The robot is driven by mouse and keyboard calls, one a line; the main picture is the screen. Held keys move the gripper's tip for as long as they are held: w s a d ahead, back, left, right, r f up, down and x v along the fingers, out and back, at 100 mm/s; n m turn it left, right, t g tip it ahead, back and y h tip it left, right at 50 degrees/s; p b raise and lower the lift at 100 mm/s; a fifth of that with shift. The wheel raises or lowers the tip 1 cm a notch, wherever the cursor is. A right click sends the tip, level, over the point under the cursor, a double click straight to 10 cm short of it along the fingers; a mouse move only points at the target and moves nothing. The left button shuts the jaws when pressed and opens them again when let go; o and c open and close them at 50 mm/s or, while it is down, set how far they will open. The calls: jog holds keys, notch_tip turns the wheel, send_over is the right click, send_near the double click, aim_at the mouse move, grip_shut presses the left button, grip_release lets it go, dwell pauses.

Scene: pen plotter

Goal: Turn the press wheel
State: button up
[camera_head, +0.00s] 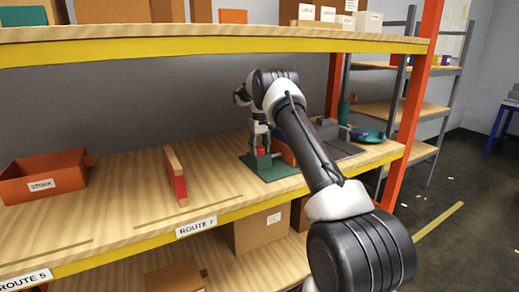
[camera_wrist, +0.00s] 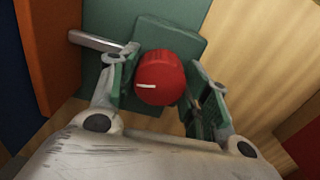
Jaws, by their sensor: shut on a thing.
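The press wheel is a red round knob (camera_wrist: 160,80) with a white mark on its face, in the middle of the wrist view. It sits in front of a green block (camera_wrist: 180,38). My gripper (camera_wrist: 165,88) has its green-padded fingers on either side of the wheel and is shut on it. The white mark points roughly sideways, nearly level in the wrist view. In the head view the wheel (camera_head: 260,151) is a small red patch below my gripper (camera_head: 262,144), above a green base plate (camera_head: 256,168) on the shelf. My arm hides part of the device.
A grey bar (camera_wrist: 92,40) and an orange panel (camera_wrist: 48,50) stand left of the wheel in the wrist view. On the shelf, a red-faced wooden divider (camera_head: 176,176) and an orange STOCK bin (camera_head: 45,177) lie to the left. An orange upright (camera_head: 408,125) stands at right.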

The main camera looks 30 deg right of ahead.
jog(key=m, duration=0.6)
jog(key=shift+m, duration=0.3)
jog(key=m, duration=0.6)
jog(key=shift+w, duration=0.1)
jog(key=m, duration=0.6)
jog(key=shift+m, duration=0.3)
jog(key=m, duration=0.5)
jog(key=shift+r+m, duration=0.1)
jog(key=shift+m, duration=0.3)
jog(key=o, duration=1)
